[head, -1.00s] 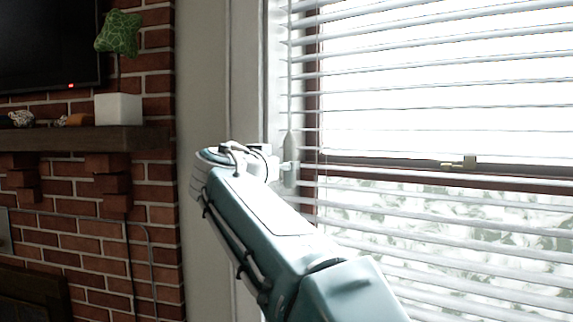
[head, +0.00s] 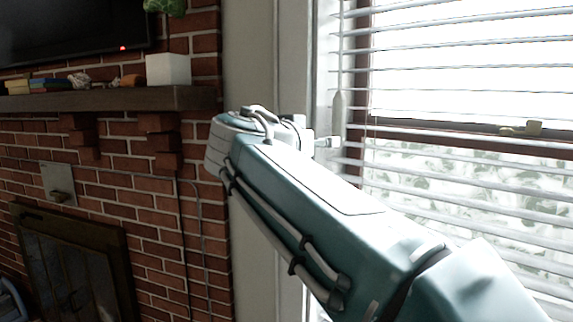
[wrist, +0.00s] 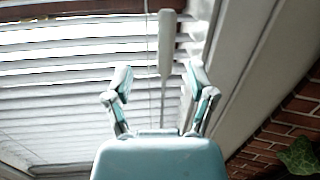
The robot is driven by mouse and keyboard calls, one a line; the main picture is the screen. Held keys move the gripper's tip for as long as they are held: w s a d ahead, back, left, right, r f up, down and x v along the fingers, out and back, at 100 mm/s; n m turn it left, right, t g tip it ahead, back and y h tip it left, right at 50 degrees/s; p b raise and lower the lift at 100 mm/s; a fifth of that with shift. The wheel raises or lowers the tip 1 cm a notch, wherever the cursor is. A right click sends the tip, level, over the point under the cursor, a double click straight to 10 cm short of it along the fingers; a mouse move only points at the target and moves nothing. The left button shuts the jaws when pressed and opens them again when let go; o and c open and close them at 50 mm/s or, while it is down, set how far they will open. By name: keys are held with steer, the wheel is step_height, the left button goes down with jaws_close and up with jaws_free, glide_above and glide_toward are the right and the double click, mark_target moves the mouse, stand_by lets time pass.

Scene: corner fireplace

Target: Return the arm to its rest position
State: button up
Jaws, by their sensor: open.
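My arm (head: 330,205) reaches up from the lower right of the head view, its elbow end in front of the wall strip beside the window. My gripper (wrist: 157,75) shows in the wrist view with its two fingers spread apart and nothing between them. The white blind wand (wrist: 165,45) appears between and beyond the fingers; I cannot tell how near it is. In the head view most of the gripper is hidden behind the arm.
Window blinds (head: 470,80) fill the right side. At left are a brick wall (head: 140,260), a wooden mantel (head: 110,99) holding a white planter (head: 168,69), a TV (head: 70,25) and a fireplace door (head: 75,265). A green plant (wrist: 298,157) shows in the wrist view.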

steer(key=s+d+f+n+g+y, duration=0.3)
steer(key=s+d+f, duration=0.3)
steer(key=f, duration=0.4)
steer(key=s+f+n+g+y, duration=0.2)
steer(key=s+f+y, duration=0.1)
steer(key=s+f, duration=0.7)
steer(key=s+f+n+g+y, duration=0.1)
steer(key=s+f+y, duration=0.3)
steer(key=s+f, duration=0.6)
step_height(320, 180, down, 6)
steer(key=shift+d+r+n+g, duration=0.1)
steer(key=shift+d+n+g, duration=0.25)
steer(key=shift+g, duration=0.55)
